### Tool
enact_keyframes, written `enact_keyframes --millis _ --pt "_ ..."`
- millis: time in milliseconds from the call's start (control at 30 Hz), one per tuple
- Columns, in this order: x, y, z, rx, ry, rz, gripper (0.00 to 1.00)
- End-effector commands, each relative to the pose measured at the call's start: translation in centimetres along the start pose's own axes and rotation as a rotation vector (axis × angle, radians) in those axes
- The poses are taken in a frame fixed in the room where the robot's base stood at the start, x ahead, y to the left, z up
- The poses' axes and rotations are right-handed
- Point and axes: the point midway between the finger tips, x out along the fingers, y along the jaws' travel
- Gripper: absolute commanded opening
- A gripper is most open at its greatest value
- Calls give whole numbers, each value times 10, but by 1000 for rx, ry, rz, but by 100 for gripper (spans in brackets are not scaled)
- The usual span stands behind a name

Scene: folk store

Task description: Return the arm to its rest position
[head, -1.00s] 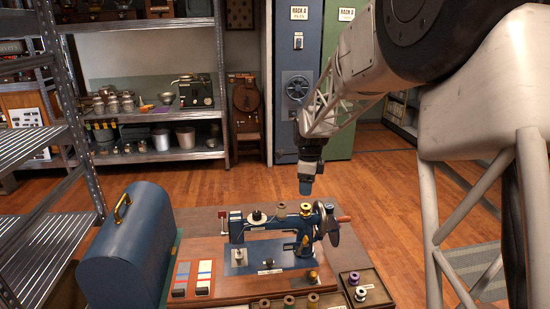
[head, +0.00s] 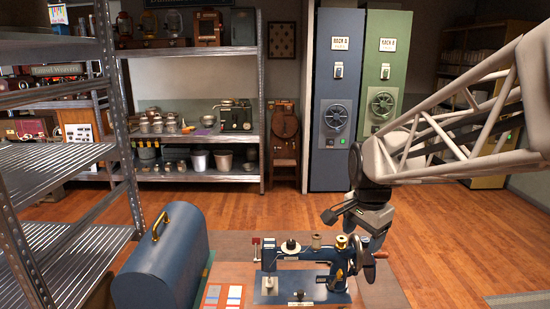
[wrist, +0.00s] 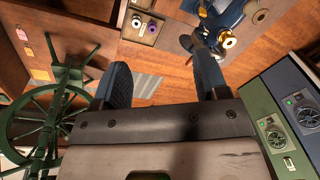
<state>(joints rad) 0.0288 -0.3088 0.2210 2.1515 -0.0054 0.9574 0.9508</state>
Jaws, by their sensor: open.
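My gripper (head: 350,222) hangs at the end of my arm, in front of the tall cabinets and close to the right end of the blue sewing machine (head: 290,283) in the head view. In the wrist view my gripper (wrist: 162,78) has its two dark blue fingers spread apart, with nothing between them. The sewing machine (wrist: 222,18) shows at the top of the wrist view, past the right fingertip. I cannot tell the exact gap between the gripper and the machine.
A blue domed cover (head: 165,265) stands left of the machine. Metal shelving (head: 60,165) is at the left. The blue cabinet (head: 336,100) and green cabinet (head: 388,75) stand behind. A green spoked wheel (wrist: 45,122) and a spool tray (wrist: 143,27) show in the wrist view.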

Motion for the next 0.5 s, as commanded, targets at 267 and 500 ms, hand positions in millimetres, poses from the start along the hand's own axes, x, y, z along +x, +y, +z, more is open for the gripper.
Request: enact_keyframes --millis 267,500 --pt "-15 60 46 -318 28 -28 67" --pt "-17 110 84 -593 58 -44 67"
